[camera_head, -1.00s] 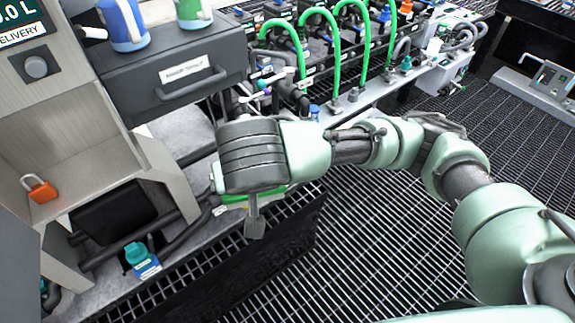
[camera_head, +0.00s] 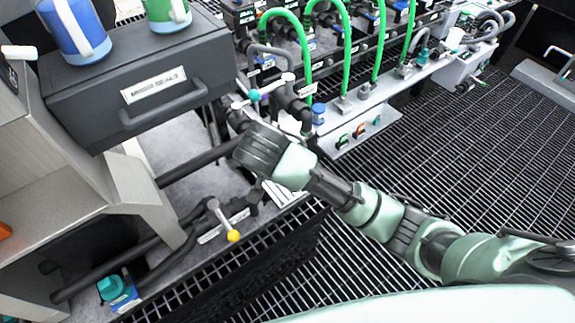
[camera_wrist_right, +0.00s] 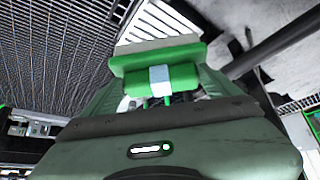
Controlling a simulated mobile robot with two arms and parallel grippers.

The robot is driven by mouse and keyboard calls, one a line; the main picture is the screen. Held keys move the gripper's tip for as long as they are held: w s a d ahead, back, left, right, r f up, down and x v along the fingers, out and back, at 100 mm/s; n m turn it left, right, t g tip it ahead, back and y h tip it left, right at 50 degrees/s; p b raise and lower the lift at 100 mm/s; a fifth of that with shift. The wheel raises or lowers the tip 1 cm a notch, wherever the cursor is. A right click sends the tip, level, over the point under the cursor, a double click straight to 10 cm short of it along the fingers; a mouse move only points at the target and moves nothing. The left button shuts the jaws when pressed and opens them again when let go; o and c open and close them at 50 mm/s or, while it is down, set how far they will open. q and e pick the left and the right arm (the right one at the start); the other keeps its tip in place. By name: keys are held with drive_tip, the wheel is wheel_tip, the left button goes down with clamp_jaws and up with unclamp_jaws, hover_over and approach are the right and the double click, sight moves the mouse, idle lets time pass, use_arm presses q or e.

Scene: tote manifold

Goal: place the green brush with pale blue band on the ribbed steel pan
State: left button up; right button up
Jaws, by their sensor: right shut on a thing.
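The green brush with pale blue band (camera_wrist_right: 181,76) is held in my right gripper (camera_wrist_right: 158,98), in the right wrist view; the band crosses its middle. In the head view my right gripper (camera_head: 262,150) hides the brush and its own fingertips. The ribbed steel pan (camera_wrist_right: 160,18) shows past the brush at the top of the wrist view, with pale parallel ribs. In the head view part of the pan (camera_head: 281,193) shows just below my right wrist. The gap between brush and pan cannot be told. My left gripper is not in view.
A dark drawer unit (camera_head: 140,85) with cups on top stands at the left. A valve with a yellow knob (camera_head: 232,236) sits left of the pan. Green hoses (camera_head: 347,60) and a steel manifold rail (camera_head: 345,105) are behind. Dark floor grating (camera_head: 470,160) lies at the right.

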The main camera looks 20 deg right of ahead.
drive_tip(key=f, duration=1)
drive_tip(key=shift+s, duration=0.2)
drive_tip(key=w, duration=0.1)
drive_tip(key=w+d, duration=0.1)
drive_tip(key=shift+w+d+r, duration=0.1)
drive_tip(key=shift+w+r, duration=0.15)
drive_tip(key=shift+w, duration=0.1)
drive_tip(key=shift+w+d, duration=0.25)
drive_tip(key=shift+w, duration=0.3)
drive_tip(key=w, duration=0.1)
drive_tip(key=w+d, duration=0.1)
drive_tip(key=w, duration=0.1)
drive_tip(key=shift+w+d+f, duration=0.1)
drive_tip(key=shift+w+d, duration=0.1)
drive_tip(key=shift+d, duration=0.15)
drive_tip(key=shift+s+f, duration=0.1)
drive_tip(key=shift+f, duration=0.45)
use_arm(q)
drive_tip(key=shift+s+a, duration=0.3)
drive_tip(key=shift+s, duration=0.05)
use_arm(e)
drive_tip(key=shift+a, duration=0.1)
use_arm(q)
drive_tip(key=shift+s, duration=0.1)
